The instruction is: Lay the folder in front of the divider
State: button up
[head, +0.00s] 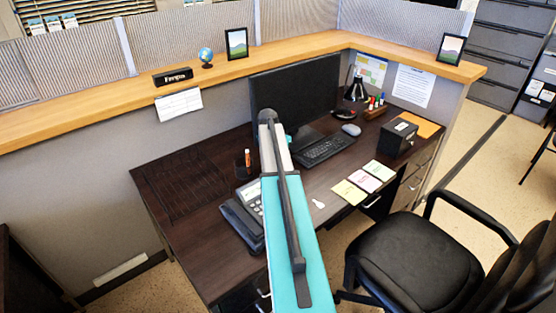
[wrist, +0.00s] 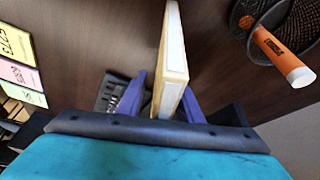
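In the wrist view my gripper (wrist: 165,97) has its two purple-blue fingers on either side of a thin upright slab with a cream face and tan edges, seen nearly edge-on. I take it for the folder (wrist: 172,55). The fingers appear closed on it, and it extends ahead of them over the dark desk. In the head view my arm hides the fingers, and I cannot make out the folder clearly there. The grey divider (head: 190,140) rises behind the desk (head: 150,178), with a wooden ledge on top.
A pen cup with an orange marker (wrist: 283,57) stands close on the right in the wrist view. A phone (head: 240,215), monitor (head: 300,90), keyboard (head: 326,149) and sticky notes (head: 364,181) occupy the desk. Its slatted left end (head: 187,185) is clear. A chair (head: 415,255) stands in front.

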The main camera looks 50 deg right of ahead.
jog(key=shift+f, duration=0.25)
dwell(0.4)
grip_shut()
